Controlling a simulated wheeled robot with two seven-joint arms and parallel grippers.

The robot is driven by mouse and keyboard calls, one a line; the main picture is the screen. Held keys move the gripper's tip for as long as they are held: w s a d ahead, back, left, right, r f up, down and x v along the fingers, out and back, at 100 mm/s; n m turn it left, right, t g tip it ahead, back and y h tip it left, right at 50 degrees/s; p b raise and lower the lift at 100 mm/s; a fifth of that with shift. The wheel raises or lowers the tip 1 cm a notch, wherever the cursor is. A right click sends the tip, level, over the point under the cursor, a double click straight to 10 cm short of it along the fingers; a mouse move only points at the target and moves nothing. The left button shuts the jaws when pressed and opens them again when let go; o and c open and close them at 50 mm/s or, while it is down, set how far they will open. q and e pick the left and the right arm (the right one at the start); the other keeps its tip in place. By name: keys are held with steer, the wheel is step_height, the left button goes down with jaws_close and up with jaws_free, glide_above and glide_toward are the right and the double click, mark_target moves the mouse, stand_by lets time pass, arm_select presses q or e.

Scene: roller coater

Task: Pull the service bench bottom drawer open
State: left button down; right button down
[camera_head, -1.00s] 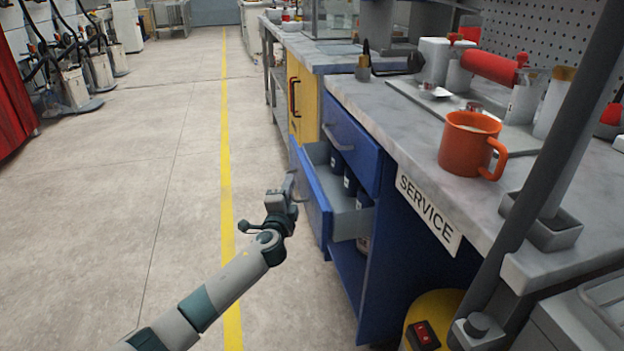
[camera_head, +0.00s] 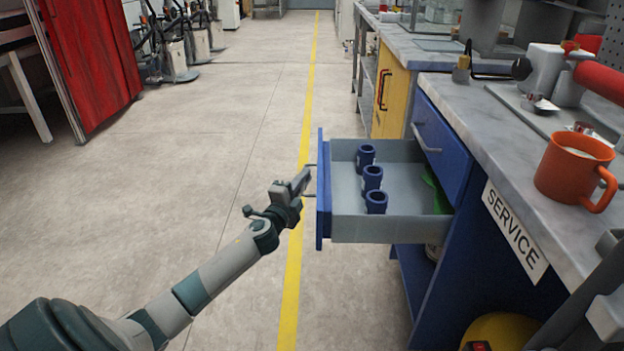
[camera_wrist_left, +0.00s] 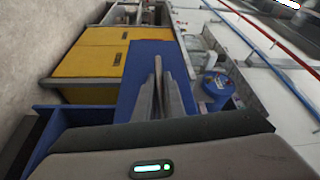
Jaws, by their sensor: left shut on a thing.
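The lower drawer (camera_head: 340,228) of the blue service bench (camera_head: 455,215) stands pulled well out, its grey inside open to view. Its blue front (camera_head: 322,190) faces left, with a thin handle (camera_head: 311,194) on it. My left gripper (camera_head: 304,182) is shut on this handle at the outer side of the front. In the left wrist view the closed fingers (camera_wrist_left: 160,92) point toward blue panels; the exact grip on the handle is hard to make out there. The upper drawer (camera_head: 441,145) is shut.
Three dark blue containers (camera_head: 372,178) and a green thing (camera_head: 436,192) are in the drawer. An orange mug (camera_head: 574,172) stands on the benchtop (camera_head: 500,110). A yellow cabinet (camera_head: 390,95) stands beyond. The floor left of the drawer is clear.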

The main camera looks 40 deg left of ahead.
arm_select(q)
steer(key=shift+f, duration=0.1)
steer(key=c, duration=1.8)
jaws_free()
steer(key=shift+c, duration=0.2)
